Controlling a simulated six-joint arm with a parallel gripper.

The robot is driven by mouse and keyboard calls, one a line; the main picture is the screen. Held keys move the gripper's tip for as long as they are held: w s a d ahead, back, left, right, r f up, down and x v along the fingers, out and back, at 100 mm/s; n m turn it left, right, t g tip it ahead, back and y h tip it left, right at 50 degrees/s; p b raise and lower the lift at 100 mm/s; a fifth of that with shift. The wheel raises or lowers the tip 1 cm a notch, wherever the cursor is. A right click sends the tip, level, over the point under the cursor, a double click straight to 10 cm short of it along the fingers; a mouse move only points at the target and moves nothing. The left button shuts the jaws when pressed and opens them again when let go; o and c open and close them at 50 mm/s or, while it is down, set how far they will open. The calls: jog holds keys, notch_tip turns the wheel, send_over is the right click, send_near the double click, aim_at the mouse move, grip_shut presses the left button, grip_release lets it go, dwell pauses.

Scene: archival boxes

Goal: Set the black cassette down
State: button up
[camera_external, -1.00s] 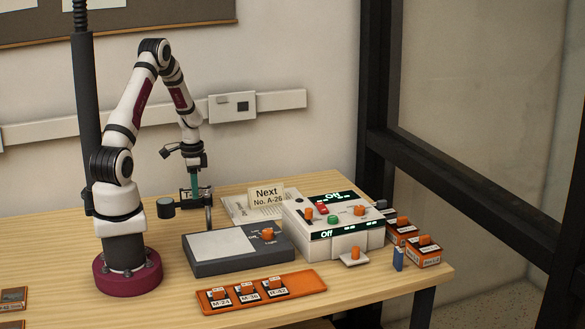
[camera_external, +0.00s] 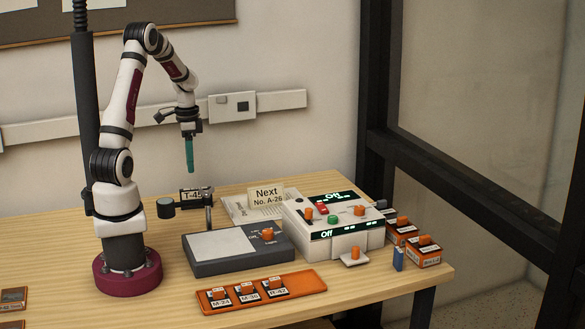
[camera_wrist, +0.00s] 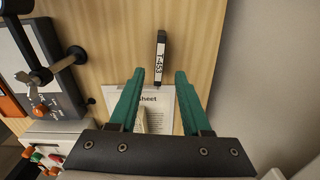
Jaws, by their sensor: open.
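The black cassette (camera_external: 190,197) with a white label reading "T-45" stands on the wooden table behind the lamp-like stand. Part of its lower side is hidden by the stand. In the wrist view the cassette (camera_wrist: 161,45) shows as a narrow black shape with its label, beyond the fingertips and apart from them. My gripper (camera_external: 190,170) hangs above the cassette, pointing down, with clear air between. In the wrist view my gripper (camera_wrist: 160,74) has its two teal fingers spread with nothing between them.
A stand with a round black disc (camera_external: 167,208) is close in front of the cassette. A grey pad device (camera_external: 235,265), a white control box (camera_external: 345,243) and an orange tray (camera_external: 310,283) lie nearby. A printed sheet (camera_external: 235,212) lies to the right.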

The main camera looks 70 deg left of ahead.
jog(key=w+d+r+m, duration=0.1)
jog(key=w+d+r, duration=0.1)
jog(key=d+r, duration=0.75)
jog(key=s+d+m, duration=0.1)
jog(key=s+d, duration=0.2)
jog(key=d, duration=0.4)
jog(key=s+d+r+m+y, duration=0.1)
jog(key=s+d, duration=0.1)
jog(key=d, duration=0.5)
jog(key=shift+s+d+r, duration=0.3)
jog(key=shift+s+d, duration=0.05)
jog(key=shift+s, duration=0.05)
jog(key=shift+o, duration=0.5)
jog(key=s+d+f+m, duration=0.1)
jog(key=s+d, duration=0.3)
jog(key=s, duration=0.2)
jog(key=shift+s+d+f+y, duration=0.25)
jog(key=shift+s+f+y, duration=0.05)
jog(key=shift+s+y, duration=0.1)
jog(key=shift+w, duration=0.1)
